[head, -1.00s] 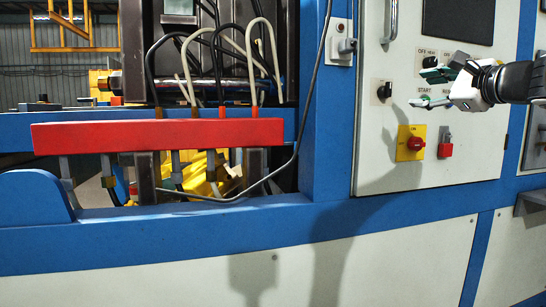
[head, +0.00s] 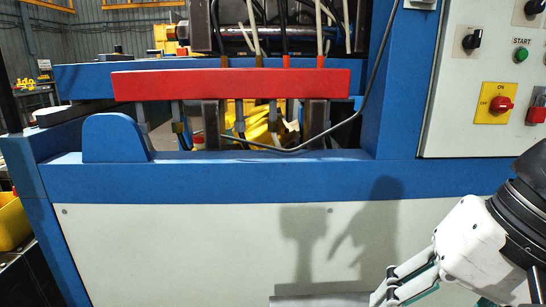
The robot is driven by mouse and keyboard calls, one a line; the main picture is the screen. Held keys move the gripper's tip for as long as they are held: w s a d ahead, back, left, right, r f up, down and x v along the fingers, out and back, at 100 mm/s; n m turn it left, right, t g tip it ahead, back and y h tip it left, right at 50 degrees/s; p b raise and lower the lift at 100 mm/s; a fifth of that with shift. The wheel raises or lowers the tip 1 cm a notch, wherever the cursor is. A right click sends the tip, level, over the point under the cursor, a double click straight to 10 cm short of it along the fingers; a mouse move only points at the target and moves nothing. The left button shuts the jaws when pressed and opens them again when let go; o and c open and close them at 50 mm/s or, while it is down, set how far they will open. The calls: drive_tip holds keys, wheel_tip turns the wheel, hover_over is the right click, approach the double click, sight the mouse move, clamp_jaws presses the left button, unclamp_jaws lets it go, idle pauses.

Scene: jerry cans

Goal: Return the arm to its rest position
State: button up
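My gripper (head: 400,287) is at the lower right of the head view, in front of the machine's white lower panel. It points left and down. Its white and grey links and green pads show, but the fingertips run into the bottom edge of the picture, so I cannot tell how far apart they are. I see no object held in the visible part. My black wrist is at the right edge. The gripper is well below the control panel (head: 468,124).
The blue machine frame (head: 240,183) crosses the view, with a red bar (head: 230,84) above it. The panel carries a green start button (head: 521,54) and a red knob on a yellow plate (head: 497,103). A yellow container (head: 12,222) stands at the far left.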

drive_tip(key=s+d+f+n+g+h, duration=0.2)
drive_tip(key=s+d+f+n+h, duration=0.3)
drive_tip(key=s, duration=0.4)
wheel_tip(320, 180, up, 33)
drive_tip(key=t+y+p, duration=0.1)
drive_tip(key=t+p, duration=0.3)
drive_tip(key=p, duration=2.7)
drive_tip(key=shift+w+a+m+p, duration=0.2)
drive_tip(key=shift+w+m+p, duration=0.05)
drive_tip(key=shift+m+p, duration=0.15)
